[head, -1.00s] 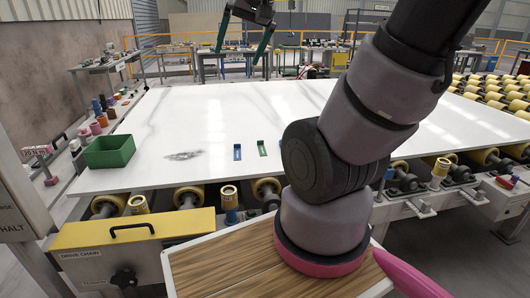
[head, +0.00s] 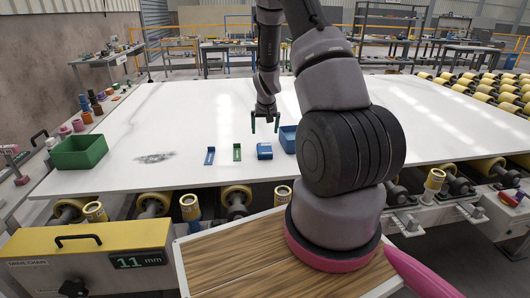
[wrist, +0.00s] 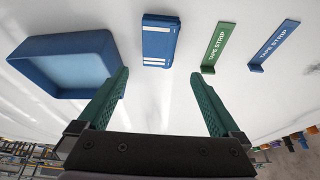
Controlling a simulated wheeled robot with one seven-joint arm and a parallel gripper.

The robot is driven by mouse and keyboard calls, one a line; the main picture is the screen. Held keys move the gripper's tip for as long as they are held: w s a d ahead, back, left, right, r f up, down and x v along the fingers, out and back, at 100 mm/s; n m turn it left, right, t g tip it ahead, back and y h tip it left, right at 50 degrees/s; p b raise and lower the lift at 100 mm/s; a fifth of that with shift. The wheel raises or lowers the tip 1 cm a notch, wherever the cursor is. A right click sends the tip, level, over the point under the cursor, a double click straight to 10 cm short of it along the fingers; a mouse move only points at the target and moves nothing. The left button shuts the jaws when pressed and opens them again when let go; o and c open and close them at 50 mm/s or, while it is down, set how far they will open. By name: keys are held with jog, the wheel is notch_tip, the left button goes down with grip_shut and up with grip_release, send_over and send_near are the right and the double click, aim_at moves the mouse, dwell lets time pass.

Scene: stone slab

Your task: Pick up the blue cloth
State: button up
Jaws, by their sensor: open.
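The blue cloth (head: 264,151) is a small folded block on the white slab. In the wrist view it shows white stripes (wrist: 160,40). My gripper (head: 265,125) is open and empty, with its green fingers pointing down above the slab. In the head view the fingers appear just above and behind the cloth. In the wrist view the cloth lies beyond the fingertips (wrist: 160,75), in line with the gap between them. The fingers do not touch it.
A blue bin (head: 288,133) stands close beside the cloth, partly hidden by my arm. A green tape strip (head: 237,152) and a blue tape strip (head: 210,156) lie on its other side. A green bin (head: 79,153) stands at the slab's left. The stone slab (head: 190,110) is otherwise largely clear.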

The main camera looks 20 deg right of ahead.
aim_at(265, 148)
jog(key=x, duration=0.8)
jog(key=s+x, duration=0.1)
jog(key=x, duration=0.3)
jog(key=shift+f, duration=0.15)
jog(key=c, duration=1.2)
notch_tip(265, 148, up, 10)
jog(key=shift+r, duration=0.1)
